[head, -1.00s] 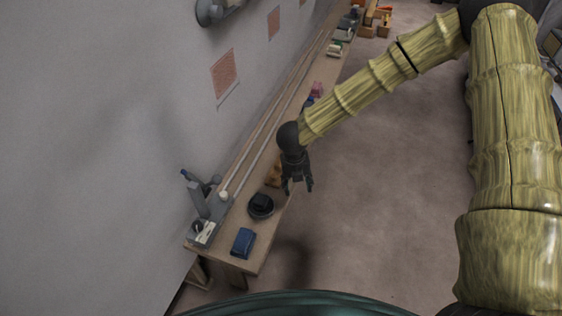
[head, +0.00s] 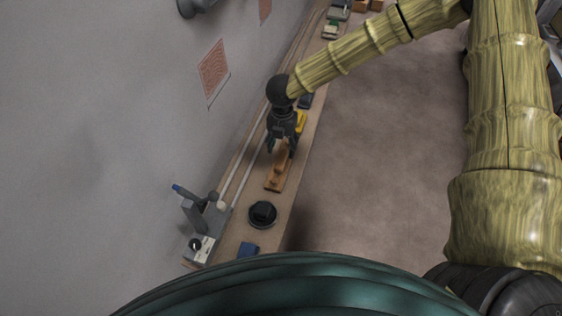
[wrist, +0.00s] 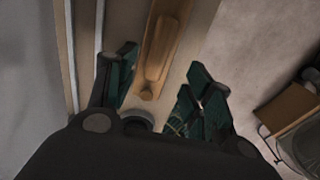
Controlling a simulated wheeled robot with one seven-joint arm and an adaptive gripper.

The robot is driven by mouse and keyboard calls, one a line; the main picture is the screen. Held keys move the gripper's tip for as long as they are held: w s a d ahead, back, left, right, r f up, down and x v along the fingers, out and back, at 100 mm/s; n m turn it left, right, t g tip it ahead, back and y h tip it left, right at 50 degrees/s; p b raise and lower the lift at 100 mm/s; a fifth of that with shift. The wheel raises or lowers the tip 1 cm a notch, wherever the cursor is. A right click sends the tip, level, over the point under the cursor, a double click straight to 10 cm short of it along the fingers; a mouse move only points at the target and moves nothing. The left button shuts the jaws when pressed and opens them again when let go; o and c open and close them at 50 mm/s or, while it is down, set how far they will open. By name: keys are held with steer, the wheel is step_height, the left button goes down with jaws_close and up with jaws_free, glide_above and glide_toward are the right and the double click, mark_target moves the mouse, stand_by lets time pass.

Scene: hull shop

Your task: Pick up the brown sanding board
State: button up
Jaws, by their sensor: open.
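The brown sanding board (head: 275,181) lies on the long narrow bench in the head view, a long flat wooden piece with a raised grip on top. I cannot tell how high the fingers are above the board.
A round black object (head: 262,214) and a blue block (head: 248,249) are on the near bench. A grey machine (head: 203,222) stands by the wall at left. A yellow item (head: 300,121) lies just beyond my gripper. Open floor (head: 390,160) lies to the right.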

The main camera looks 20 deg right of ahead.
mark_target(282, 158)
steer(key=shift+w+f+p, duration=0.15)
steer(key=shift+f+p, duration=0.1)
steer(key=shift+f, duration=1.75)
steer(key=shift+w+f+p, duration=0.15)
steer(key=shift+f+p, duration=0.1)
steer(key=shift+f, duration=1.75)
jaws_close()
